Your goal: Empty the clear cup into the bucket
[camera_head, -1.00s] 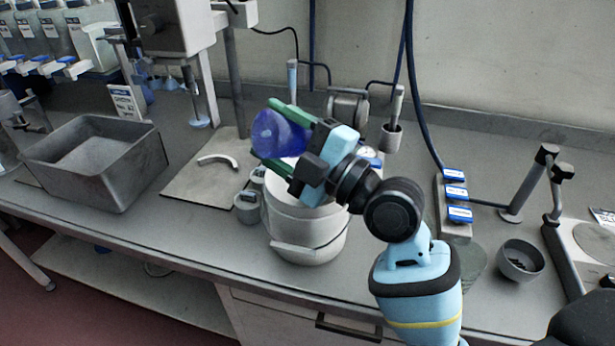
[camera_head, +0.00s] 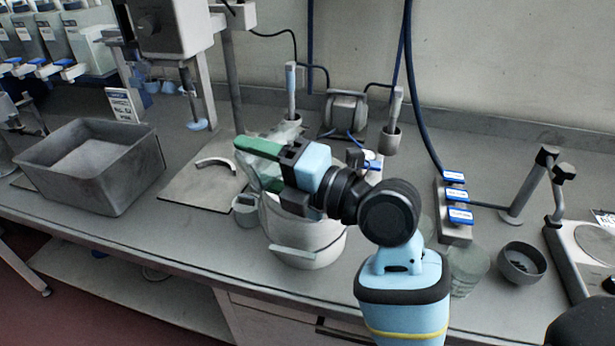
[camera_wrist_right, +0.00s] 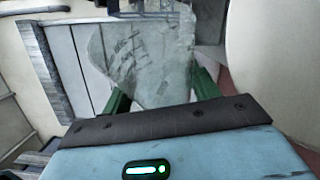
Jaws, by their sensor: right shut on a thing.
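My right gripper (camera_head: 262,160) is above the left side of the white bucket (camera_head: 305,245), its green fingers pointing left. It is shut on the clear cup (camera_head: 285,132), which is partly hidden behind the fingers. In the right wrist view the clear cup (camera_wrist_right: 145,65) sits between the two green fingers (camera_wrist_right: 160,92). The cup looks see-through, with no blue colour showing in it. Its exact tilt is hard to tell. The bucket stands on the bench; my gripper and wrist hide much of its opening, and its inside does not show. My left gripper is not in view.
A small grey pot (camera_head: 245,213) stands close to the bucket's left side. A grey bin (camera_head: 110,185) is further left. A stand with a flat base (camera_head: 190,190) is behind. At right are a blue-labelled block (camera_head: 455,230), a clear container (camera_head: 467,272) and a dark bowl (camera_head: 522,265).

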